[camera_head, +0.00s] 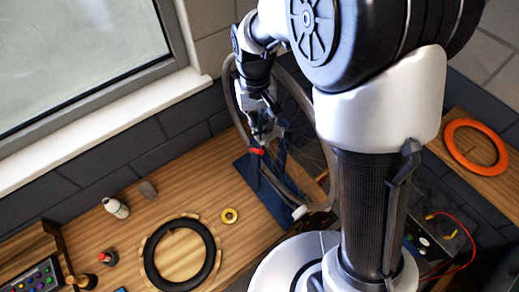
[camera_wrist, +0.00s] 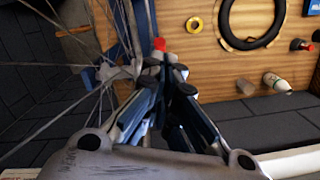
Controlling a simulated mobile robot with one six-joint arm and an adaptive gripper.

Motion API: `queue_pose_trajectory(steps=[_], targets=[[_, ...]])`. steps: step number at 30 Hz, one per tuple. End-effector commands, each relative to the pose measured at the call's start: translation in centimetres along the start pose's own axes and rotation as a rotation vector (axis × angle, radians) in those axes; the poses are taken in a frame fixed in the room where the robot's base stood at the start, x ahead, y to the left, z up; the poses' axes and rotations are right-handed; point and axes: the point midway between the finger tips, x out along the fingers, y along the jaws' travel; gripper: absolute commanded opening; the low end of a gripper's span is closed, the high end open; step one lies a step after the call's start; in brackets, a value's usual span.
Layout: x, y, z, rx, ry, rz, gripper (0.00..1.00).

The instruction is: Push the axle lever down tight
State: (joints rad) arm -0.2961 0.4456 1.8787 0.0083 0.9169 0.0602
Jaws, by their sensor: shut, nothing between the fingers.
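The axle lever shows as a red tip (camera_head: 256,151) just below my gripper (camera_head: 263,132) in the head view. In the wrist view the red lever tip (camera_wrist: 159,44) is just beyond the fingertips of my gripper (camera_wrist: 164,68). My gripper is shut and empty, close to the lever; I cannot tell whether they touch. The wheel (camera_head: 232,100) stands upright in a blue stand (camera_head: 264,205). In the wrist view its metal hub (camera_wrist: 112,73) and spokes are left of the fingers. The lever's shaft is mostly hidden behind the fingers.
On the wooden bench (camera_head: 135,218) are a black tyre (camera_head: 148,262), a yellow tape roll (camera_head: 229,215), a white bottle (camera_head: 116,208) and a small red-capped bottle (camera_head: 108,258). A window wall rises behind. An orange ring (camera_head: 452,135) lies on another surface at right.

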Motion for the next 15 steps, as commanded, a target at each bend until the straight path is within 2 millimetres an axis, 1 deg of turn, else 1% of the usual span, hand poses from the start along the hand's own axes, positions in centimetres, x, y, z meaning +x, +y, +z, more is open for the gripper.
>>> queue_pose_trajectory(steps=[5,15], targets=[[1.5,0.0,0.0,0.0,0.0,0.0,0.0],[5.8,0.0,0.0,0.0,-0.001,0.0,0.0]])
